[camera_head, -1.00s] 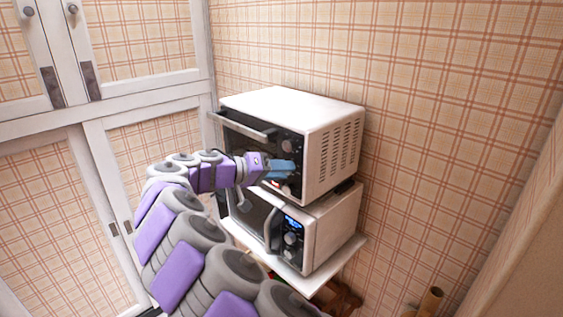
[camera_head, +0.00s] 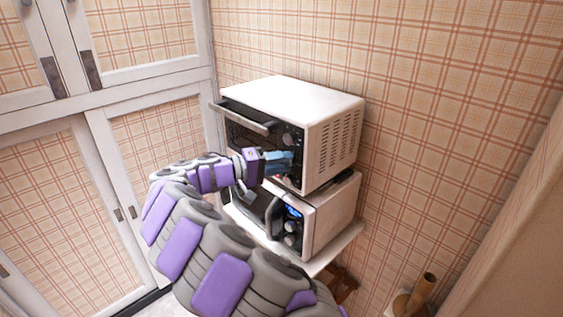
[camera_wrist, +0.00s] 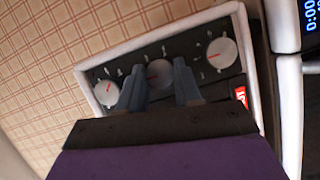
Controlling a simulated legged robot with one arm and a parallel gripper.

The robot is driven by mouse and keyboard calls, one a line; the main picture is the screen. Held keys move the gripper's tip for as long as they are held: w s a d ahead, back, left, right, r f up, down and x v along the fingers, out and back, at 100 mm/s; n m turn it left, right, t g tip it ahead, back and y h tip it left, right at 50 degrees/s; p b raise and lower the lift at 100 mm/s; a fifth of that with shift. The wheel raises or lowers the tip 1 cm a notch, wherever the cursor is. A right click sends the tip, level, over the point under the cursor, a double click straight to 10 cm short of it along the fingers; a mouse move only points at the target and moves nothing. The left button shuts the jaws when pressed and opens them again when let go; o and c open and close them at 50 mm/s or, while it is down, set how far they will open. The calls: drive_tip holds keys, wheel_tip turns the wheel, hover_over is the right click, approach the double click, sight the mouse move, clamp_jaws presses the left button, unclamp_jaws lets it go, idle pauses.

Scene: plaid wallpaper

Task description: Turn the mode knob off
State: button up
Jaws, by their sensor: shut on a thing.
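The white upper oven (camera_head: 330,135) has a black control panel (camera_wrist: 130,65) with three round grey knobs in the wrist view. My gripper (camera_wrist: 158,86) has its blue fingers on either side of the middle knob (camera_wrist: 159,72) and is shut on it. The fingers partly hide that knob. The left knob (camera_wrist: 106,93) and right knob (camera_wrist: 221,53) are free, each with a red pointer line. I cannot tell which knob is the mode knob. In the head view, my gripper (camera_head: 281,161) is at the oven's front panel and hides part of it.
A white microwave (camera_head: 330,215) with a lit blue display stands directly below the oven, on a white shelf (camera_head: 345,240). The oven's door handle (camera_head: 243,117) sticks out to the left. Tall cabinets (camera_head: 160,150) stand at the left.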

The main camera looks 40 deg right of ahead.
drive_tip(key=shift+f, duration=0.1)
drive_tip(key=o, duration=1)
drive_tip(key=shift+w, duration=0.2)
drive_tip(key=shift+o, duration=0.2)
drive_tip(key=shift+s, duration=0.1)
drive_tip(key=shift+a, duration=0.15)
drive_tip(key=p+v, duration=0.2)
drive_tip(key=v, duration=1.5)
drive_tip(key=shift+a, duration=0.2)
